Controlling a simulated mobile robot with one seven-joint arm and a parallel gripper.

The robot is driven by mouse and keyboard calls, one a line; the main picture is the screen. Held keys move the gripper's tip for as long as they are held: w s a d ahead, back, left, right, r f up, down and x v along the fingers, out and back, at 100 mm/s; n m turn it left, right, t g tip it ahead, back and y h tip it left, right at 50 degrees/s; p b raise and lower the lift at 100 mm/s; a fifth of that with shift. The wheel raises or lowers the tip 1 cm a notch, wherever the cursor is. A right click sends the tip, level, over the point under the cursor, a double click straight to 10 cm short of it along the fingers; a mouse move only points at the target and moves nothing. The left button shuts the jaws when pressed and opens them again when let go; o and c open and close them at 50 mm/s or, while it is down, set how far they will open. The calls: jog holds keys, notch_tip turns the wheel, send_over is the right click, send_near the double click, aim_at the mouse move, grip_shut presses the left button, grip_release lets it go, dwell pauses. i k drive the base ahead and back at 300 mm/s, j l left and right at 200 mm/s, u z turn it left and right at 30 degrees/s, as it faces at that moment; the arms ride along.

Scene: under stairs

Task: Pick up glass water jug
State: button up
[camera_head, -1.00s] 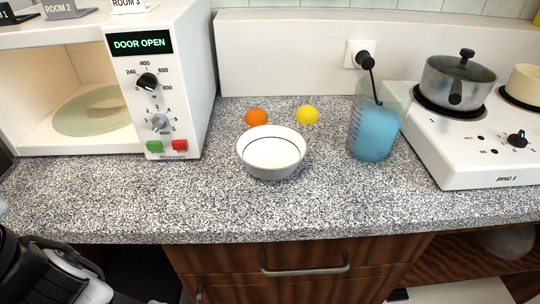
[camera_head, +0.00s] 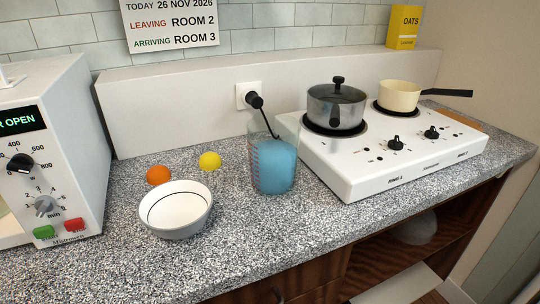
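The glass water jug (camera_head: 273,165) stands upright on the speckled counter, with blue liquid inside and red markings on its left side. It is just left of the white hob, in front of the wall socket. A black cable from the socket plug passes behind or beside its rim; I cannot tell which. My gripper is not in view.
A white bowl (camera_head: 176,209), an orange (camera_head: 158,175) and a yellow fruit (camera_head: 210,161) are left of the jug. The hob (camera_head: 378,165) bears a lidded steel pot (camera_head: 337,107) and a cream pan (camera_head: 399,96). A microwave (camera_head: 75,150) stands far left. The counter (camera_head: 262,230) in front of the jug is clear.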

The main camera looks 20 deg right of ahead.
aim_at(273, 140)
jog(key=k+l+u, duration=0.2)
jog(key=l, duration=0.2)
jog(key=k+l+u, duration=0.15)
jog(key=l, duration=0.2)
jog(key=k+l+u, duration=0.2)
jog(key=l, duration=0.15)
